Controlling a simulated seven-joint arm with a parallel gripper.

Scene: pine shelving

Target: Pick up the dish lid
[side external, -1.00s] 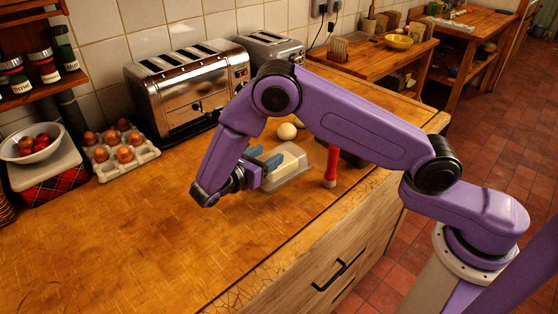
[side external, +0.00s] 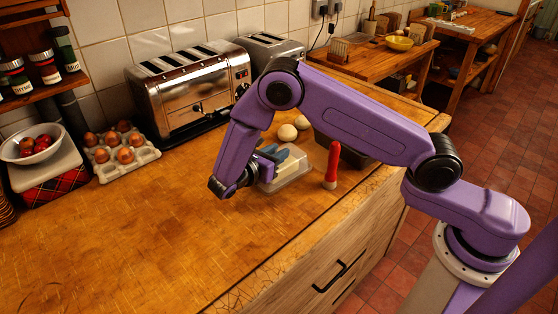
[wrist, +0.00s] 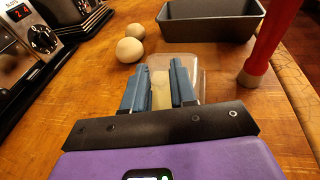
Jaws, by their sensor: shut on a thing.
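The dish lid (side external: 300,172) is a clear, see-through cover over a pale yellow block of butter on the wooden worktop. In the wrist view the lid (wrist: 193,66) shows ahead of and between my fingers, with the butter (wrist: 160,88) behind its clear wall. My gripper (side external: 270,156) reaches the lid from the left in the side view. Its two blue fingers (wrist: 158,75) are shut on the lid, one on each side. The lid appears level and low at the worktop; I cannot tell whether it is clear of its base.
A red-handled tool (side external: 332,165) stands upright close to the lid's right. Two pale balls (side external: 295,128) and a dark loaf tin (side external: 345,148) are behind. A toaster (side external: 190,88) and an egg tray (side external: 120,152) stand at the back left. The front left worktop is clear.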

